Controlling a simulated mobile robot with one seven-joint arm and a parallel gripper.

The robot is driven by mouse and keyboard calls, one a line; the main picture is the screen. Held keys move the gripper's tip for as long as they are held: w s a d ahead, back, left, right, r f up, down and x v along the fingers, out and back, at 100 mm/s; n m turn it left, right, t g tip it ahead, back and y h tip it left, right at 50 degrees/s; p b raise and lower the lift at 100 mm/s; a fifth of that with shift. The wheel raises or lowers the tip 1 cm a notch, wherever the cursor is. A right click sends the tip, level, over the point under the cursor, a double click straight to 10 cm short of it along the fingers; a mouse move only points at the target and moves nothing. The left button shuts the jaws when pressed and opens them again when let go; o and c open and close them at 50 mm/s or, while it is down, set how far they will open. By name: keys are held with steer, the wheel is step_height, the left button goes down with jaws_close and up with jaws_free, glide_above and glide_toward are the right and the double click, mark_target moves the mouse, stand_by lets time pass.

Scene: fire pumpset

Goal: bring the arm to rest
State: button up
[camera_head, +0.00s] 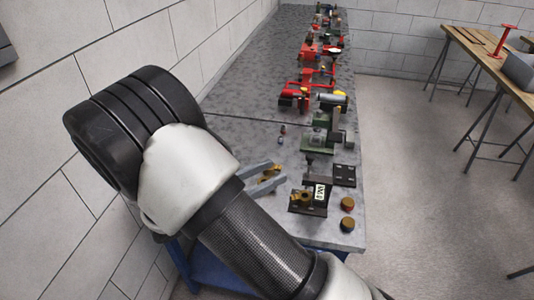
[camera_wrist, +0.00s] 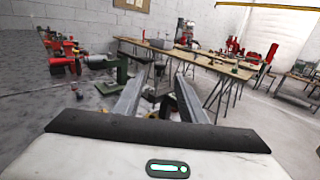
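My gripper (camera_head: 268,177) is over the near end of the grey bench, its two grey fingers apart. A small brass piece (camera_head: 270,174) shows between or just beyond the fingers; I cannot tell its exact depth. In the wrist view my gripper (camera_wrist: 162,75) is open, with a clear gap between the fingers. A brass piece shows low between them there (camera_wrist: 166,106), and nothing is seen clamped. My black and white arm crosses the lower left of the head view, bent, close to the block wall.
The grey bench (camera_head: 245,100) runs along the wall (camera_head: 120,35). A black stand with a brass fitting (camera_head: 303,198) and two brass caps (camera_head: 347,204) sit near the gripper. Red pump parts (camera_head: 296,93) stand farther back. Open floor (camera_head: 420,180) and a wooden table (camera_head: 495,62) lie right.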

steer(key=s+d+r+m+g+y+p, duration=0.2)
steer(key=s+d+r+m+g+y, duration=0.6)
steer(key=d+m, duration=0.45)
steer(key=s+r+m+t+y+p, duration=0.2)
steer(key=s+r+m+t+y, duration=0.2)
steer(key=s+r+m+y, duration=0.3)
step_height(320, 180, up, 4)
steer(key=s+a+m, duration=0.1)
steer(key=m, duration=0.3)
steer(key=shift+s+t+y, duration=0.15)
steer(key=shift+t+y, duration=0.15)
steer(key=shift+r+m, duration=0.15)
steer(key=shift+m, duration=0.1)
